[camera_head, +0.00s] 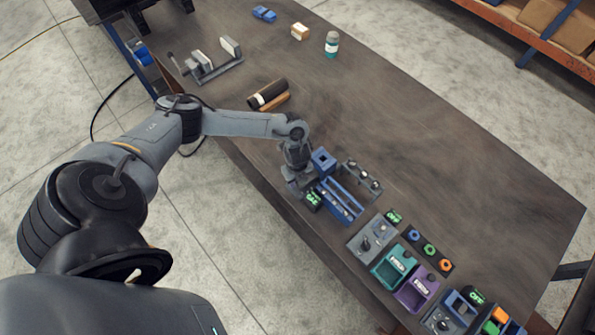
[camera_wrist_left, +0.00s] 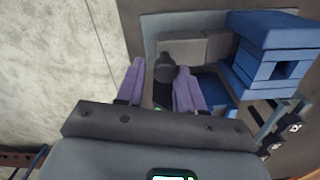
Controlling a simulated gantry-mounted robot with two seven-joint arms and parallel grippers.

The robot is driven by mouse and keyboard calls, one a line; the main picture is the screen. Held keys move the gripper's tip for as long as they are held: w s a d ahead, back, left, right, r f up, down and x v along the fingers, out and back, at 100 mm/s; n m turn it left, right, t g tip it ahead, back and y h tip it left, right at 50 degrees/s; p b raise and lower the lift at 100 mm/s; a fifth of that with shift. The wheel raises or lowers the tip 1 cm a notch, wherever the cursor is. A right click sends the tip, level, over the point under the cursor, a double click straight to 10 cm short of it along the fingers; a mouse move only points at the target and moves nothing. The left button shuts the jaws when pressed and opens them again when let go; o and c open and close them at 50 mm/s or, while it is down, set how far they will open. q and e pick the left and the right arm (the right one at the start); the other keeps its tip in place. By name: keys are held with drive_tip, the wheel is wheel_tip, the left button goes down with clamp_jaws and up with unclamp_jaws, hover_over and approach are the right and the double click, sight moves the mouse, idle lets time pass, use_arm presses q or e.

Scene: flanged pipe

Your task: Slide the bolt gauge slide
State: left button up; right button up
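My left gripper (camera_head: 308,188) is at the near edge of the workbench, beside a blue fixture. In the left wrist view its two purple fingers (camera_wrist_left: 160,82) are apart. A dark round knob (camera_wrist_left: 165,68) stands between the fingertips, in front of a grey block (camera_wrist_left: 195,46) on a grey plate. A gap shows between the left finger and the knob; the right finger overlaps the knob's edge, and I cannot tell whether they touch. A blue block with a square opening (camera_wrist_left: 275,52) is to the right; it also shows in the head view (camera_head: 323,160). My right gripper is not seen.
A blue tray (camera_head: 340,203) and a grey rack (camera_head: 362,178) stand close to the gripper. Grey, teal (camera_head: 393,267) and purple (camera_head: 417,290) fixtures line the near edge to the right. A dark cylinder (camera_head: 268,94) lies farther back.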

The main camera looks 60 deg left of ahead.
use_arm(q)
drive_tip(key=shift+r, duration=0.45)
wheel_tip(320, 180, up, 10)
idle(0.3)
drive_tip(key=shift+f, duration=0.1)
